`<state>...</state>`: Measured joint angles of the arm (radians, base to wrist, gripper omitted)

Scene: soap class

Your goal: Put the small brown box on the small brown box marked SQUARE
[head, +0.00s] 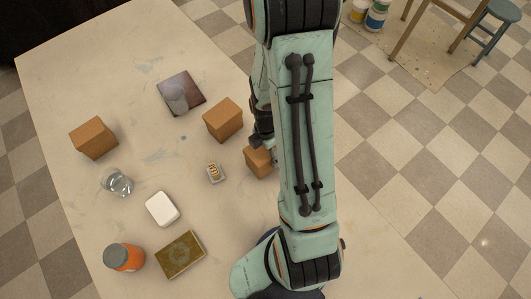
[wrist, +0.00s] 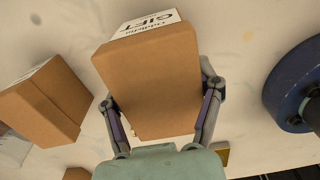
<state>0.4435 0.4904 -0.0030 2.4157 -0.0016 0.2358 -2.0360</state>
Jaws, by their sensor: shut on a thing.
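A small brown box (head: 258,161) is partly hidden behind my arm in the head view. In the wrist view my gripper (wrist: 160,95) is shut on this box (wrist: 152,78), one finger on each side. White lettering panel on its far edge reads "GIFT". Two other brown boxes stand on the table in the head view, one at the middle (head: 222,121) and one at the left (head: 94,139). No SQUARE mark is readable on any box. One more brown box (wrist: 42,105) with a white-edged top shows at the left of the wrist view.
On the table (head: 120,240) are a dark square tile with a grey cup (head: 173,97), a clear glass (head: 117,182), a white soap-like block (head: 162,209), a small striped item (head: 215,173), an orange jar (head: 123,257) and a olive-gold box (head: 180,254). Bare table lies between them.

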